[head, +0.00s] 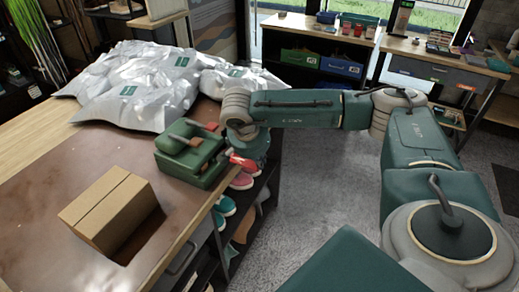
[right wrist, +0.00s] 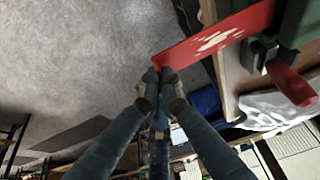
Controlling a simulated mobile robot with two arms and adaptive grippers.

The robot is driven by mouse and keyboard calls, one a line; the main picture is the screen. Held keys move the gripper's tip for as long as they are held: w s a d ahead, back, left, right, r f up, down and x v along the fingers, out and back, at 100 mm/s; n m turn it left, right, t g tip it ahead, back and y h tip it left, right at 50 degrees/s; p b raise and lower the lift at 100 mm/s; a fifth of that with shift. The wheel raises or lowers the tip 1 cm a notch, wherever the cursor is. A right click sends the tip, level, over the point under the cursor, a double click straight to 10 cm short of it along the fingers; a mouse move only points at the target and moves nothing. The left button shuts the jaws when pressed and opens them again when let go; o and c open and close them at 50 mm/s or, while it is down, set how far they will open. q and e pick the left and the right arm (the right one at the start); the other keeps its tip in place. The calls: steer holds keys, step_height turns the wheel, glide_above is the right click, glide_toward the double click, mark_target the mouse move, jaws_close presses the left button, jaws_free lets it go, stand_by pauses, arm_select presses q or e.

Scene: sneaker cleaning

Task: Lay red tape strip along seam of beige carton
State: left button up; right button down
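The beige carton (head: 110,208) stands closed on the brown table, with a seam line across its top. A green tape dispenser (head: 190,155) with red parts sits behind it to the right, near the table edge. My right gripper (head: 232,157) is just right of the dispenser, partly hidden by its own wrist. In the right wrist view its fingertips (right wrist: 158,72) are together on the end of a red tape strip (right wrist: 215,38). The strip has pale marks and stretches towards the dispenser (right wrist: 295,25). It shows as a small red piece in the head view (head: 241,161). My left gripper is not in view.
Silvery plastic bags (head: 150,85) are heaped at the back of the table (head: 50,200). Shelves with shoes (head: 223,207) lie below the table's right edge. Open grey floor (head: 315,190) is to the right. The table between carton and dispenser is clear.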

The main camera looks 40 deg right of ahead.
step_height(320, 180, up, 8)
steer(key=p, duration=0.4)
steer(key=shift+f, duration=0.15)
stand_by(0.3)
